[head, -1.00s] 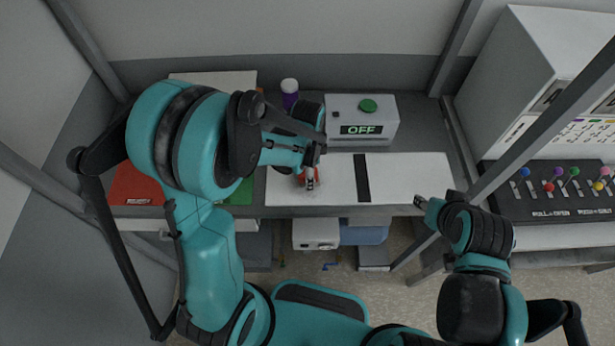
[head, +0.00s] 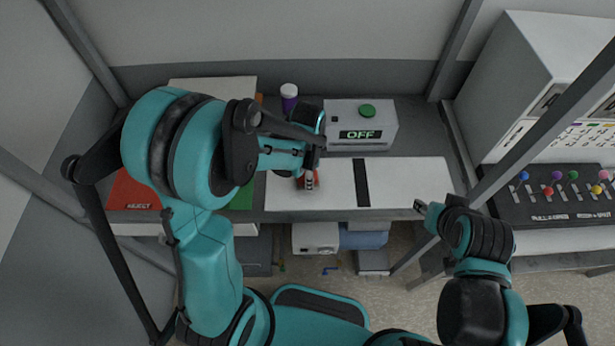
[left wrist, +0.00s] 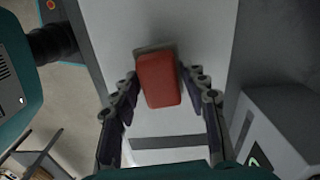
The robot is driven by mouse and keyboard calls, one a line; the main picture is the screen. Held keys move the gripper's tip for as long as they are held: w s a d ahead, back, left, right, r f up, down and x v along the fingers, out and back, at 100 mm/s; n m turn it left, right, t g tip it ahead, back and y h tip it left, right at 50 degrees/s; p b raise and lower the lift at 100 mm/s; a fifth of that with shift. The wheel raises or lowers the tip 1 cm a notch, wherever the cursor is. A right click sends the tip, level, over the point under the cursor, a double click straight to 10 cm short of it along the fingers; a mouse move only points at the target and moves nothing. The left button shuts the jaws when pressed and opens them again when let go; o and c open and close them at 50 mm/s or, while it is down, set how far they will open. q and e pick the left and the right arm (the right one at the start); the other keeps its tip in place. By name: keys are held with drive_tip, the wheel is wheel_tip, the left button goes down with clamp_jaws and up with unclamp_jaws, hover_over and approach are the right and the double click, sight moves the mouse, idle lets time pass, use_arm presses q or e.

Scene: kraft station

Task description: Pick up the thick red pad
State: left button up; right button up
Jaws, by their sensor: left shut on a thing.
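The thick red pad (left wrist: 159,80) is a rounded red block with a greyish edge at its far end, seen between the fingers in the left wrist view. My left gripper (left wrist: 158,84) is shut on it, one finger at each side. In the head view, a small part of the red pad (head: 300,183) shows beside my left gripper (head: 309,181) over the white mat (head: 410,182); my arm hides the rest. I cannot tell whether the pad touches the mat. My right gripper (head: 427,209) is apart, by the table's front edge, too small to read.
A grey box with a green button (head: 367,111) and an OFF display stands behind the mat. A purple bottle with a white cap (head: 289,97) is beside it. A red reject area (head: 133,190) lies at left. A panel of coloured levers (head: 560,190) is at right.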

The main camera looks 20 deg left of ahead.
use_arm(q)
wheel_tip(320, 180, up, 3)
drive_tip(key=shift+r+p, duration=0.2)
drive_tip(key=shift+p, duration=0.3)
drive_tip(key=w+d+r+p, duration=0.1)
drive_tip(key=w+d+r, duration=0.2)
drive_tip(key=d+r, duration=0.3)
drive_tip(key=d, duration=0.5)
drive_tip(key=shift+w+r+p, duration=0.15)
drive_tip(key=shift+r+p, duration=0.05)
drive_tip(key=shift+p, duration=0.1)
drive_tip(key=o, duration=0.5)
drive_tip(key=c, duration=0.4)
drive_tip(key=shift+o, duration=0.2)
drive_tip(key=shift+d, duration=0.1)
